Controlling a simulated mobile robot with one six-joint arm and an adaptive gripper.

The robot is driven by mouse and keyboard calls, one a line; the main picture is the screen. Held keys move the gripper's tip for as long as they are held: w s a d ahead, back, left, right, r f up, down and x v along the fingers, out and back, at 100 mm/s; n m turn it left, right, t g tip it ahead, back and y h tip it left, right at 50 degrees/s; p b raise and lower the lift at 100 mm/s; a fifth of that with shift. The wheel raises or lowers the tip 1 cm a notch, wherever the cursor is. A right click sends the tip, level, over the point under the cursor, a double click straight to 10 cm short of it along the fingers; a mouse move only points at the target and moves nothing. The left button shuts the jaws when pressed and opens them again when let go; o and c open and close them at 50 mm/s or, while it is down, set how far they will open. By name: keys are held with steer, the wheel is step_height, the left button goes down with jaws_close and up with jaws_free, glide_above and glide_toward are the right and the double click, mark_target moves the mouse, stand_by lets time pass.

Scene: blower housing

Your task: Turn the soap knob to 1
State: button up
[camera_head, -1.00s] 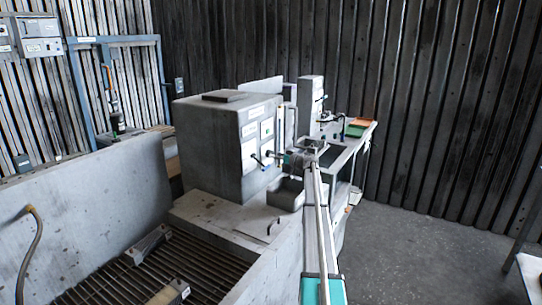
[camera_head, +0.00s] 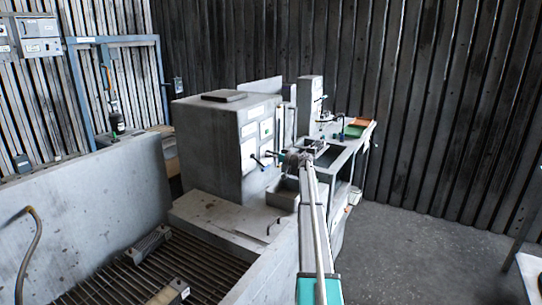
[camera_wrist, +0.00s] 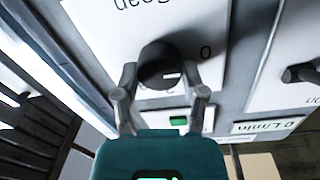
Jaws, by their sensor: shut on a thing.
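The soap knob (camera_wrist: 160,65) is a dark round knob on a white panel (camera_wrist: 105,35) in the wrist view. The panel's lettering, upside down here, reads "soap" and is partly cut off. A "0" mark is printed to the right of the knob, and a short white line shows on the knob's face. My gripper (camera_wrist: 168,75) has a finger on each side of the knob and is shut on it. In the head view my gripper (camera_head: 290,158) is at the front of the grey box-shaped machine (camera_head: 205,140); the knob is too small to make out there.
A second dark knob (camera_wrist: 302,73) sits on the panel at the right in the wrist view, near a "0 L/min" label (camera_wrist: 268,125). A green indicator (camera_wrist: 178,120) lies below the soap knob. A small basin (camera_head: 284,192) stands under my arm in the head view.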

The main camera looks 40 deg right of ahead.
steer(key=shift+c, duration=1.1)
steer(key=shift+m, duration=0.4)
steer(key=shift+w+d+m+p, duration=0.1)
steer(key=shift+m+p, duration=0.1)
steer(key=shift+m, duration=1.8)
steer(key=shift+d+m+p, duration=0.1)
steer(key=shift+m+p, duration=0.1)
steer(key=shift+m, duration=1.8)
steer(key=o, duration=1.2)
steer(key=shift+c, duration=0.2)
